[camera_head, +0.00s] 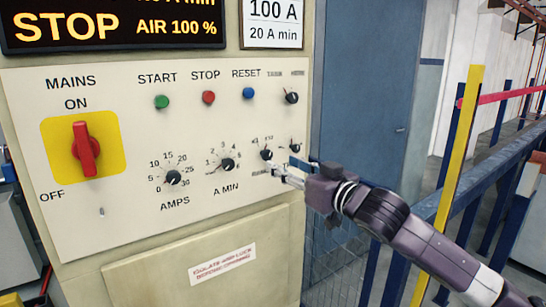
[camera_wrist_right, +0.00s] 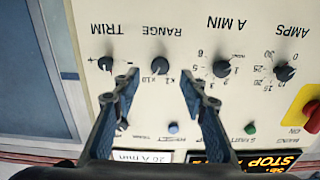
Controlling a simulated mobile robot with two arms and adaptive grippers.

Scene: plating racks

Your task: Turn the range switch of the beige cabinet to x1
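The beige cabinet (camera_head: 100,235) fills the left and middle of the head view. Its range switch (camera_head: 266,154) is a small black knob low on the right of the panel. In the wrist view, which is upside down, the range switch (camera_wrist_right: 160,65) has x10 and x1 marks beside it. Which mark its pointer faces is too small to tell. My right gripper (camera_head: 279,174) is just below and right of the switch in the head view. In the wrist view the right gripper (camera_wrist_right: 158,88) is open and empty, its fingertips apart either side of the switch's line. My left gripper is out of view.
The trim knob (camera_head: 295,147) is close to the right of the range switch. The A MIN knob (camera_head: 228,165) and AMPS knob (camera_head: 173,178) lie to the left. A red mains switch (camera_head: 85,149) is further left. A yellow post (camera_head: 455,150) and blue railing stand at the right.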

